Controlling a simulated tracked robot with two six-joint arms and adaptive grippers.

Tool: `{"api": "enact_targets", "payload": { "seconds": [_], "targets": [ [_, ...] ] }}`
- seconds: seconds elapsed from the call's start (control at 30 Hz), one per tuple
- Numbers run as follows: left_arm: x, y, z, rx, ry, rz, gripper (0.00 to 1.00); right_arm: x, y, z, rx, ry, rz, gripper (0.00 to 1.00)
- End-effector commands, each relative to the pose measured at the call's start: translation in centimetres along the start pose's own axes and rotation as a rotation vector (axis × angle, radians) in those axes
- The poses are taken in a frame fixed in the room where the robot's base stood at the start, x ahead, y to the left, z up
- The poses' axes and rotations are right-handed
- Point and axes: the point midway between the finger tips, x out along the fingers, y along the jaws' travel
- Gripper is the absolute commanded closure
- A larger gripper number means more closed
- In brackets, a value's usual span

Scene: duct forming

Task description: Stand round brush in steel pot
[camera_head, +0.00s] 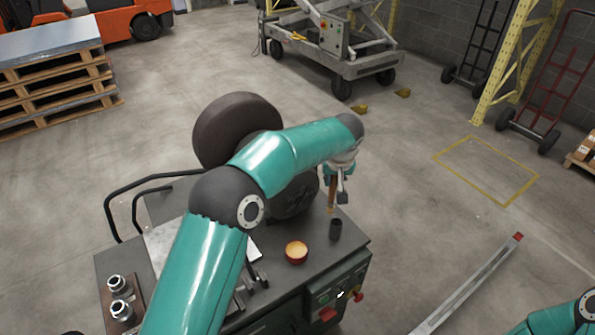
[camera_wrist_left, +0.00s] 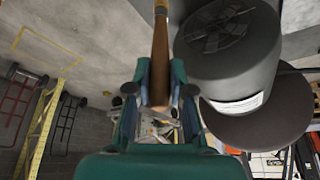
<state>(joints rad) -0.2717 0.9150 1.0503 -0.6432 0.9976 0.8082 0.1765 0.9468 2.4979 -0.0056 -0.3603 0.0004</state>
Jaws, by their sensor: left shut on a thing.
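My left gripper (camera_head: 337,187) is shut on the wooden handle of the round brush (camera_head: 331,203) above the right end of the cart. In the left wrist view the brush (camera_wrist_left: 161,45) lies between both fingers (camera_wrist_left: 160,78), with a metal collar at the top edge of the picture; its bristles are out of view there. The steel pot (camera_head: 335,230) is a small dark upright cylinder on the cart top, just below the brush's lower end. I cannot tell whether the brush tip is above or inside its rim. My right gripper is not in view.
A red bowl with pale contents (camera_head: 296,252) stands left of the pot on the cart top (camera_head: 317,265). A large dark round machine (camera_head: 236,125) stands behind my left arm. Metal fittings (camera_head: 120,297) stand at the cart's left. A long metal bar (camera_head: 468,284) is at right.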

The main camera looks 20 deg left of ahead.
Motion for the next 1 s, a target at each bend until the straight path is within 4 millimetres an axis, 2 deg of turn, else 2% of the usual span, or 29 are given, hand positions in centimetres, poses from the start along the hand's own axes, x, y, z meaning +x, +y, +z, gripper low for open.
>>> {"api": "enact_targets", "payload": {
  "seconds": [0.1,0.2,0.47,0.73,1.0],
  "targets": [
    [-0.1,1.9,0.1,0.036,0.003,0.014,1.0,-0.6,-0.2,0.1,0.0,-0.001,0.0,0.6],
    [0.1,2.4,0.2,0.048,0.005,0.018,1.0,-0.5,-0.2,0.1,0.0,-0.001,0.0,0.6],
    [1.3,2.5,0.8,0.05,0.004,0.019,1.0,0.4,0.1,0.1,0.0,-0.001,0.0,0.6],
    [3.7,2.6,1.9,0.051,0.003,0.019,1.0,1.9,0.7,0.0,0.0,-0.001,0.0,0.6],
    [6.3,2.6,2.9,0.052,0.004,0.019,1.0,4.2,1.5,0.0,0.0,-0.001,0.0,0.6]
  ]
}}
